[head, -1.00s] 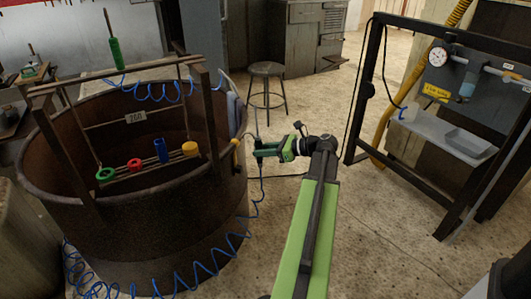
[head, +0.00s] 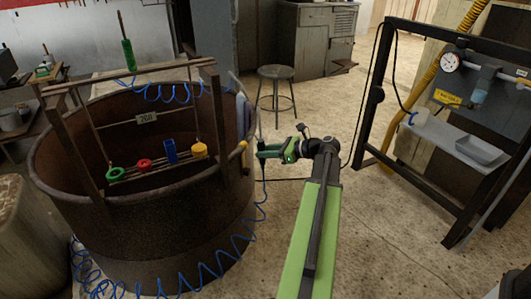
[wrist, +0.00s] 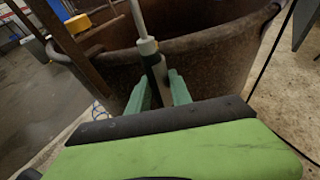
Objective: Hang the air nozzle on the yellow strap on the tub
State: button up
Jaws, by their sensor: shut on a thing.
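My gripper (head: 263,151) is just outside the right wall of the rusty tub (head: 140,220). In the wrist view, its green fingers (wrist: 158,90) are shut on the air nozzle (wrist: 147,46), which has a pale grey tube and collar above a dark body. The nozzle stands roughly upright in the jaws. In the head view it is small and mostly hidden by the gripper. The yellow strap (head: 243,153) is on the tub's right rim, a short gap left of my fingertips. I cannot make out the strap in the wrist view.
A coiled blue hose (head: 205,274) runs along the tub's front and up toward my gripper. A wooden rack with a green ring (head: 116,174), a red ring (head: 144,164) and other pieces spans the tub. A stool (head: 276,88) stands behind; a black frame (head: 377,100) stands right.

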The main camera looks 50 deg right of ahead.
jog(key=shift+w+a, duration=0.3)
jog(key=shift+w, duration=0.6)
jog(key=shift+w+a, duration=0.25)
jog(key=shift+w, duration=0.6)
jog(key=shift+f+b, duration=1.3)
jog(key=shift+f, duration=0.15)
jog(key=shift+f+b, duration=0.6)
jog(key=shift+b, duration=0.15)
jog(key=o, duration=1.1)
